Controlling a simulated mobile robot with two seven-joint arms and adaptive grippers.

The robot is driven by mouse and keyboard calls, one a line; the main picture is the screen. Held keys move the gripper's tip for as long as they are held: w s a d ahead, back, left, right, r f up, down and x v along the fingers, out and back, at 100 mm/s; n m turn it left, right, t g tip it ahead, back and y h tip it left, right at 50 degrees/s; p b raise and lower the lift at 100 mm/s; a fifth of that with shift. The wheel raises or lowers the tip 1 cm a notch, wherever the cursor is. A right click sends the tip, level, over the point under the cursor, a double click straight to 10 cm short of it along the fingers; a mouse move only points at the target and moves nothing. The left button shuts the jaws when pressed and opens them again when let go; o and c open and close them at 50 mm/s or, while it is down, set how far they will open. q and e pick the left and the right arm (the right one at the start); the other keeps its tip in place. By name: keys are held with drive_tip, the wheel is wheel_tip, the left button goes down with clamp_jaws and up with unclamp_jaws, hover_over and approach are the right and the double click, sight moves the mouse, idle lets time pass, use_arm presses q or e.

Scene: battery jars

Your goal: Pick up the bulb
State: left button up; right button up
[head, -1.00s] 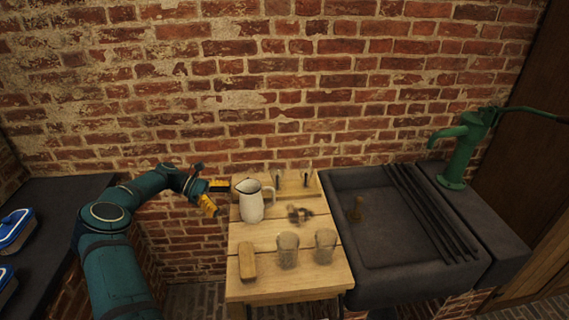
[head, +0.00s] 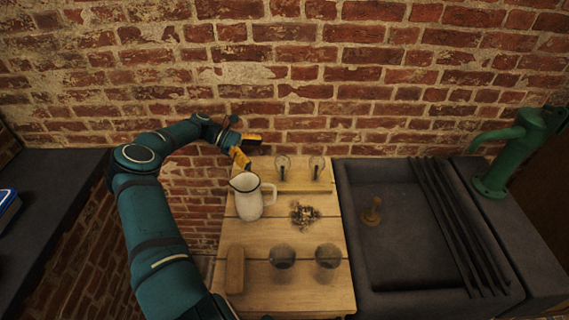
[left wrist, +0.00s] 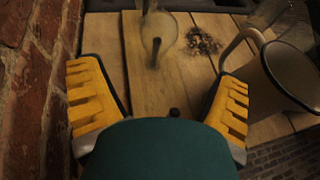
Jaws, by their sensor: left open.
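Two small clear glass bulb shapes with dark stems stand at the back of the wooden table, a left one (head: 283,163) and a right one (head: 317,166). I cannot tell which is the task's bulb. In the left wrist view a clear round glass with a dark stem (left wrist: 158,38) lies ahead, between the finger lines. My left gripper (head: 246,148) has yellow fingers, open and empty, at the table's back left corner, left of the bulb shapes and apart from them. Its fingers also frame the left wrist view (left wrist: 160,72). My right gripper is not in view.
A white pitcher (head: 247,198) stands close to my left gripper. A pile of small bits (head: 304,214), two glass jars (head: 282,257) (head: 327,256) and a wooden block (head: 235,268) share the table (head: 262,232). A dark sink (head: 400,245) adjoins right; the brick wall (head: 300,90) is behind.

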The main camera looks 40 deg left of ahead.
sight(288, 168)
use_arm(q)
drive_tip(key=x, duration=0.6)
drive_tip(key=shift+w+x, duration=0.2)
drive_tip(key=shift+x, duration=2.75)
drive_tip(key=shift+r, duration=0.1)
drive_tip(key=shift+a, duration=0.1)
drive_tip(key=c, duration=1.1)
